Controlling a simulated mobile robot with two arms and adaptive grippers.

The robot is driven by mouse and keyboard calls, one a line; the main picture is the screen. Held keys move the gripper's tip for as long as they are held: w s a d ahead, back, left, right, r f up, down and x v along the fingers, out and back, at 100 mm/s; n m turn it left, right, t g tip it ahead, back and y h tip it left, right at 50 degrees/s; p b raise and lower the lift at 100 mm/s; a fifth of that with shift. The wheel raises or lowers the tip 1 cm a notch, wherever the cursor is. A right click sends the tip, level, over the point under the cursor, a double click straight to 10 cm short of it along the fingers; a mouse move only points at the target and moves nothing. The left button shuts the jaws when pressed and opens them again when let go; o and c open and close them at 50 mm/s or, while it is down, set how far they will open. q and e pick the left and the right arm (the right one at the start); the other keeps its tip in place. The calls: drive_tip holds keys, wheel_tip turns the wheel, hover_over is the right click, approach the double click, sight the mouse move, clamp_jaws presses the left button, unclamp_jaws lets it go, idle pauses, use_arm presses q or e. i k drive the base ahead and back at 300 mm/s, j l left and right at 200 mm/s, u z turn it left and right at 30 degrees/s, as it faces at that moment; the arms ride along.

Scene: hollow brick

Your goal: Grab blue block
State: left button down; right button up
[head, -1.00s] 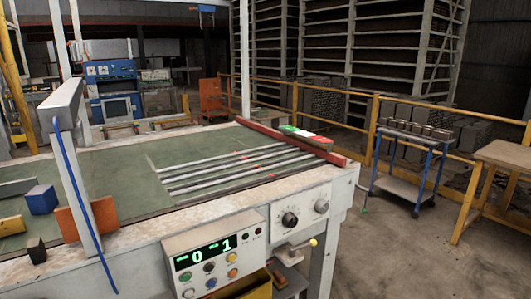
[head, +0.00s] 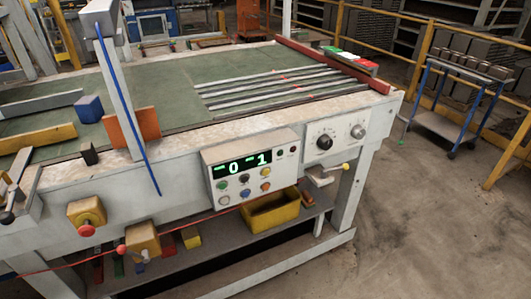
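A blue block (head: 89,108) sits on the green bed of the machine table (head: 165,98), at the left in the head view. It stands just left of the white upright post and behind a small dark block (head: 88,154). A yellow bar (head: 38,138) lies to its front left, and an orange plate (head: 132,127) stands to its right by the post. Neither of my grippers shows in the head view.
A white post (head: 118,90) with an overhead arm rises close to the blue block. A control box (head: 252,165) with a lit display hangs on the table's front. A shelf below holds a yellow bin (head: 270,212).

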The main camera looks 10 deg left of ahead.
sight(88, 108)
drive_tip(key=u, duration=1.4)
drive_tip(key=i, duration=0.3)
